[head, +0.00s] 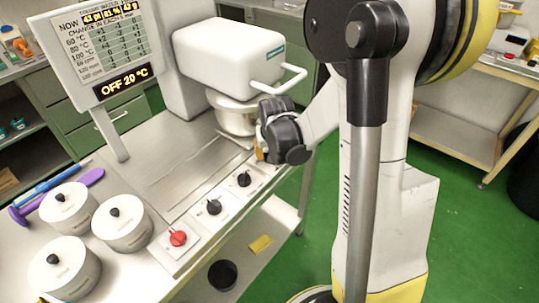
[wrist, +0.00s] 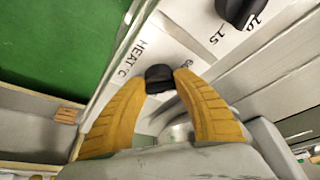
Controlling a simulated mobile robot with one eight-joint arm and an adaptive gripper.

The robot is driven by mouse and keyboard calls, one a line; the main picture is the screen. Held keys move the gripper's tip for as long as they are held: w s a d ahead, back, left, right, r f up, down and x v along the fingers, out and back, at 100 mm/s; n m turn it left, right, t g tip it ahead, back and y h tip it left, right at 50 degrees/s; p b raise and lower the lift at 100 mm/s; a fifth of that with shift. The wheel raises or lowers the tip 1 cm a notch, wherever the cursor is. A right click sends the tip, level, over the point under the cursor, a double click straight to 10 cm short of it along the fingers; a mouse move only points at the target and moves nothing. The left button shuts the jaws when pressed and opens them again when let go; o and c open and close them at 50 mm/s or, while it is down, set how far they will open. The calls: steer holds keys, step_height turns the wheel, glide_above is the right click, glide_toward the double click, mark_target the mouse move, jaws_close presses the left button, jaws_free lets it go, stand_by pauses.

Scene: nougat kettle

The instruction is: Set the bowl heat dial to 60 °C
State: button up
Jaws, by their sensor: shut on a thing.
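The heat dial (wrist: 159,77) is a black knob on a white plate marked "HEAT °C" in the wrist view. A partly hidden "60" shows just right of it. My gripper (wrist: 160,80) has its two yellow fingers on either side of this knob, shut on it. In the head view my gripper (head: 261,154) is at the far end of the dial row and hides the heat dial. The display (head: 123,81) reads "OFF 20 °C". The pointer direction of the knob is unclear.
Two black dials (head: 214,207) (head: 243,179) and a red dial (head: 178,238) line the bench's front edge. Another black dial (wrist: 235,10), with "10" and "15", is close in the wrist view. Three lidded pots (head: 122,225) stand at left. The bench middle is clear.

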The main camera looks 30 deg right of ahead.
steer(key=shift+n+y, duration=0.5)
steer(key=shift+n, duration=0.7)
steer(key=o, duration=1.2)
steer(key=shift+c, duration=0.2)
steer(key=v, duration=1.2)
steer(key=shift+s, duration=0.15)
steer(key=shift+f, duration=0.1)
